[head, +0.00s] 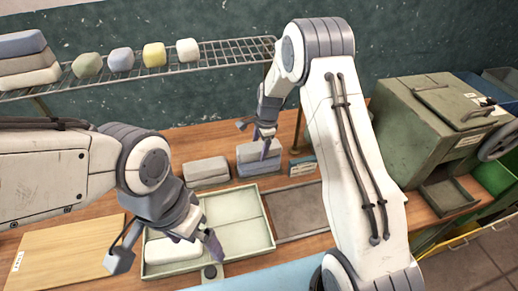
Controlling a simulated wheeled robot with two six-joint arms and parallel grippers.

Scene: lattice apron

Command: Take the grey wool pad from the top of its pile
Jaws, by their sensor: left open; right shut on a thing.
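A pile of grey pads (206,170) lies on the wooden bench behind the tray. My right gripper (265,150) comes down from above and is shut on the upper pad of this right pile. Its fingers hide part of that pad, and I cannot tell whether the pad is lifted. My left gripper (195,240) is open over the tray's left part, beside a white pad (170,250) lying in the tray.
The pale green divided tray (268,232) has bare compartments on its right. A dark mat (297,210) lies right of it, a wooden board (65,260) left. A wire shelf (225,53) with pads and several soft blocks overhangs the back. A green machine (410,115) stands right.

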